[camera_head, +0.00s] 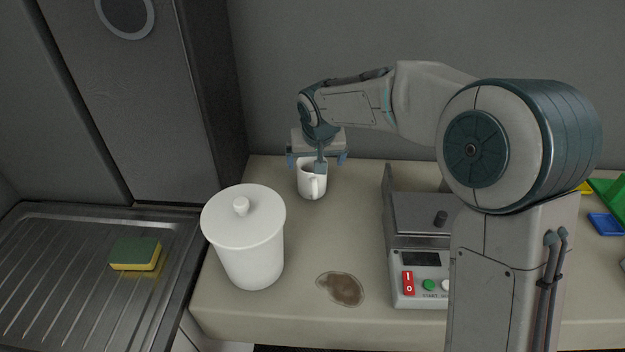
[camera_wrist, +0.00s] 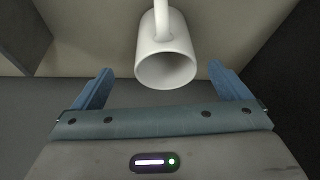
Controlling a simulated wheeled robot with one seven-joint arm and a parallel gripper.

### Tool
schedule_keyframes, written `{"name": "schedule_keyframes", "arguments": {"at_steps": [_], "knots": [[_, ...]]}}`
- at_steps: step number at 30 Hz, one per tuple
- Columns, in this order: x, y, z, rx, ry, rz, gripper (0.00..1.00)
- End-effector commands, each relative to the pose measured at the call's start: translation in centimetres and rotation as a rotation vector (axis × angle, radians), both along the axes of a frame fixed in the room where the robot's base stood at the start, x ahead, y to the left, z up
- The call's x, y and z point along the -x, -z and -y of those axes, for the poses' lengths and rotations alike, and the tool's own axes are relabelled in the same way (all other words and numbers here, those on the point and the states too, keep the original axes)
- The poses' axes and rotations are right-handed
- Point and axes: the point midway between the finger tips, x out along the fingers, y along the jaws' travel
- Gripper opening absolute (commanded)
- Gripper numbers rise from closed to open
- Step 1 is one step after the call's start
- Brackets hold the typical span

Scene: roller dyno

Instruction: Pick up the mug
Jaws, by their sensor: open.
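A white mug (camera_head: 312,184) stands upright at the back of the beige counter, its handle facing the front. My gripper (camera_head: 318,161) is above the mug, pointing down, with its blue fingers spread wide to either side. In the wrist view the mug (camera_wrist: 166,57) shows with its open rim towards me and its handle at the top. The fingers of my gripper (camera_wrist: 162,82) are apart, and the mug lies between and a little beyond their tips. No finger visibly touches it. My gripper partly hides the mug's rim in the head view.
A lidded white canister (camera_head: 248,255) stands front left of the mug. A brown stain (camera_head: 341,289) marks the counter (camera_head: 300,318). A grey device with buttons (camera_head: 413,285) stands to the right. A sponge (camera_head: 136,253) lies on the metal drainboard (camera_head: 60,280). A wall is close behind.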

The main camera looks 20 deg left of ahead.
Motion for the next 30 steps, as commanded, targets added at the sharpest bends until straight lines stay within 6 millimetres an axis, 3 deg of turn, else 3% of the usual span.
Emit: {"name": "schedule_keyframes", "arguments": {"at_steps": [12, 20, 21, 27, 30], "knots": [[-1.7, 4.3, -1.4, 0.000, 0.001, -0.002, 0.96], [-1.8, 4.6, -1.5, 0.000, 0.002, 0.000, 0.96], [-1.8, 4.6, -1.5, -0.001, 0.002, 0.000, 0.93], [-1.8, 4.6, -1.5, 0.000, 0.001, 0.000, 0.39], [-1.9, 4.5, -1.5, -0.001, 0.001, 0.001, 0.39]]}}
